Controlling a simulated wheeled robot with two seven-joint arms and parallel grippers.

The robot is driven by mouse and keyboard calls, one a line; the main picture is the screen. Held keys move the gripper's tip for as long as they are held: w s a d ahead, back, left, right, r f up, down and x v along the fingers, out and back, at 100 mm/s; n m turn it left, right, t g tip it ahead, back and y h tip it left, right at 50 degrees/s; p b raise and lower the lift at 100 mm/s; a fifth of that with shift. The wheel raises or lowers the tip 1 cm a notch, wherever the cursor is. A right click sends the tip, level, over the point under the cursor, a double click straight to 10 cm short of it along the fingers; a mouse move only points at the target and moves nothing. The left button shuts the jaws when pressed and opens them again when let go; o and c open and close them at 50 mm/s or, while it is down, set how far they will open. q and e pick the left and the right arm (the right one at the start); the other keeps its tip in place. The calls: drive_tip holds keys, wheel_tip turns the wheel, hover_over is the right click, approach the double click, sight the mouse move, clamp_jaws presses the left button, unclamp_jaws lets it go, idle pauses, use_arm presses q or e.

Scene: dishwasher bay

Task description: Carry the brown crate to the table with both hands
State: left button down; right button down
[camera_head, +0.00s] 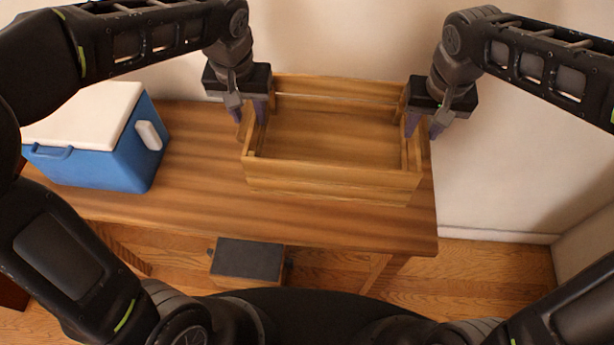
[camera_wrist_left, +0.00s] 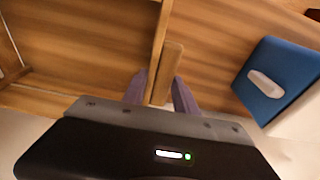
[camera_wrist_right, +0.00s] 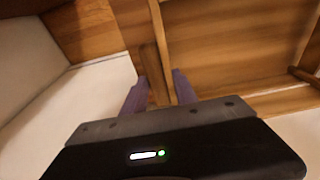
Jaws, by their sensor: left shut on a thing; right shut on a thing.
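The brown crate (camera_head: 332,180) is an empty wooden box with slatted sides, at the right end of the wooden table (camera_head: 200,200). It looks level and over the tabletop; I cannot tell whether its bottom touches the table. My left gripper (camera_head: 249,113) is shut on the crate's left side wall, and the purple fingers straddle the wood in the left wrist view (camera_wrist_left: 160,95). My right gripper (camera_head: 426,128) is shut on the crate's right side wall, also seen between the fingers in the right wrist view (camera_wrist_right: 163,90).
A blue cooler (camera_head: 100,160) with a white lid stands at the table's left end, with bare tabletop between it and the crate. The crate lies close to the table's right edge. A wall is behind the table. A dark-topped box (camera_head: 248,260) is low in front of the table.

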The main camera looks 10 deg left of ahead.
sight(407, 157)
use_arm(q)
drive_tip(key=shift+s+a, duration=0.1)
drive_tip(key=shift+a, duration=0.25)
use_arm(e)
drive_tip(key=shift+w+a, duration=0.15)
drive_tip(key=shift+a, duration=0.15)
